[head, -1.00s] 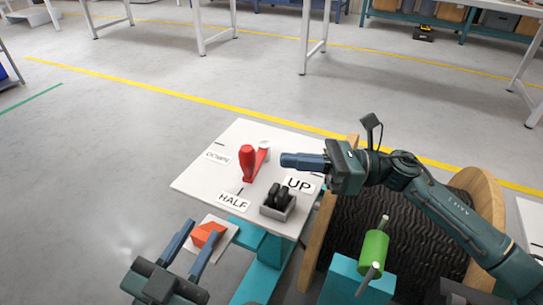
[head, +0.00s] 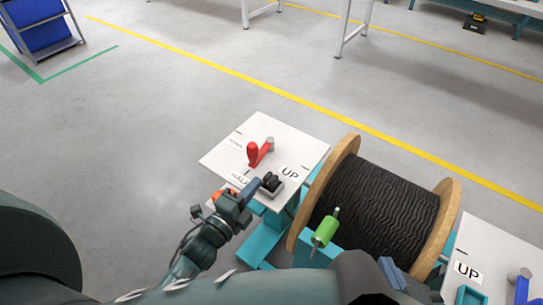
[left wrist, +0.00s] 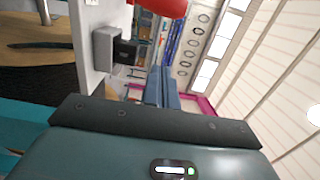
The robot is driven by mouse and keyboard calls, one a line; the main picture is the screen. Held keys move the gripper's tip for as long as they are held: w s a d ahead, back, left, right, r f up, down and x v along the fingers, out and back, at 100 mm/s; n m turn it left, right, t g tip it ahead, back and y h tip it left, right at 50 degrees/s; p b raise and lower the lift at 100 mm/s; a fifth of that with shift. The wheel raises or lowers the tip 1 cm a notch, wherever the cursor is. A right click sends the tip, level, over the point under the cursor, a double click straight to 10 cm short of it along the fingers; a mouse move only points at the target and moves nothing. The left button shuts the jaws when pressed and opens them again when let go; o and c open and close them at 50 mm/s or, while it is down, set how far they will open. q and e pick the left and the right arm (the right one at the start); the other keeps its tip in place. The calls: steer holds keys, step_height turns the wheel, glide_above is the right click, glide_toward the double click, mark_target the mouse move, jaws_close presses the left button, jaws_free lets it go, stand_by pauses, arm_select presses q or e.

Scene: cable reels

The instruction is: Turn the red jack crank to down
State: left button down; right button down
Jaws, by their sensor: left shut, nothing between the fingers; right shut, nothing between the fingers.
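The red crank (head: 253,154) stands on a white panel in the head view. Its arm runs from a grey hub (head: 270,142) to the lower left, between the blurred left label and the HALF label (head: 240,179). The UP label (head: 290,173) is to the right. A red part of the crank (left wrist: 165,7) shows at the top of the left wrist view. My left gripper (head: 254,185) is shut and empty at the panel's near edge, below the crank and apart from it. My right gripper (head: 392,272) is shut, low in front of the reel.
A black switch block (head: 271,183) in a grey holder sits right beside my left gripper. An orange piece (head: 220,193) is partly hidden behind that gripper. A large cable reel (head: 375,200) and a green roller (head: 325,231) stand to the right. Another panel (head: 485,245) is at far right.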

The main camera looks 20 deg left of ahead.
mark_target(256, 158)
arm_select(q)
steer(key=b+x, duration=0.1)
steer(key=x, duration=0.9)
steer(key=shift+w, duration=0.15)
steer(key=a, duration=0.2)
steer(key=shift+s+a, duration=0.2)
steer(key=shift+a, duration=0.85)
arm_select(e)
steer(key=shift+s, duration=0.15)
arm_select(q)
steer(key=shift+s, duration=0.1)
arm_select(e)
steer(key=shift+f, duration=0.15)
arm_select(q)
steer(key=shift+a, duration=0.1)
arm_select(e)
steer(key=shift+d, duration=0.1)
arm_select(q)
steer(key=shift+a, duration=0.2)
steer(key=shift+m+h, duration=0.3)
steer(key=shift+h, duration=0.1)
arm_select(e)
steer(key=shift+s+d, duration=0.15)
steer(key=shift+d, duration=0.05)
